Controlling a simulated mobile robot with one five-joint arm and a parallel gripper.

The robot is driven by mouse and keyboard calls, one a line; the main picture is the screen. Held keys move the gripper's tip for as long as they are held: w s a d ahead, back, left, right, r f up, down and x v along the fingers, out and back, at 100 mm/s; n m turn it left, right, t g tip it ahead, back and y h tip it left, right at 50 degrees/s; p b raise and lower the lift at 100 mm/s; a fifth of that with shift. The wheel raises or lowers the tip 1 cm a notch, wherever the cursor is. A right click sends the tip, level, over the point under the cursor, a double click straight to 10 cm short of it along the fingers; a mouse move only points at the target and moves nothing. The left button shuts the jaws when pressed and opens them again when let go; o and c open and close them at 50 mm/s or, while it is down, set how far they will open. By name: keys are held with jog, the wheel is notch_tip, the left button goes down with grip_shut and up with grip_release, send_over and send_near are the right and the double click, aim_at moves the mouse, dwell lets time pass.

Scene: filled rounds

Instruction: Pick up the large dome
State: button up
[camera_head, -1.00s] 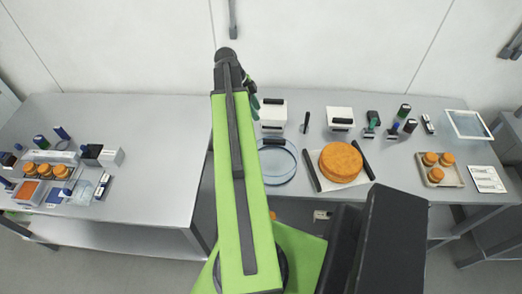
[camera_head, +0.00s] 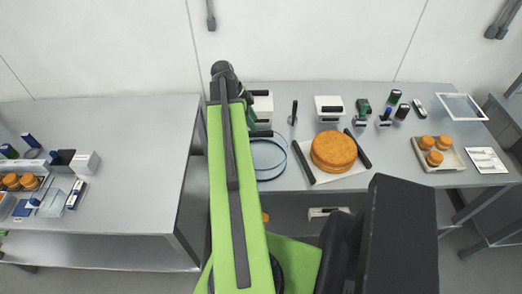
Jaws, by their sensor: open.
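A large clear round cover with a blue rim, which looks like the large dome (camera_head: 268,172), sits on the right table. A dark bar, seemingly its handle, shows at its upper left. My green arm hides part of its left side. My gripper (camera_head: 248,108) is mostly hidden behind the far end of my arm; only dark and green parts show. It is open, above the table's left end, just beyond the dome in the picture and apart from its visible rim.
A thick orange round (camera_head: 334,150) lies on a pale sheet between dark bars, right of the dome. The left table (camera_head: 130,150) has bare room; a gap separates the tables.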

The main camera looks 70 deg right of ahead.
aim_at(259, 132)
jog(key=b+x, duration=0.4)
jog(key=x, duration=0.1)
jog(key=shift+s+a+f, duration=0.1)
jog(key=shift+s+a, duration=0.1)
jog(key=shift+a, duration=0.05)
jog(key=shift+r, duration=0.2)
jog(key=shift+f, duration=0.25)
grip_shut()
dwell(1.3)
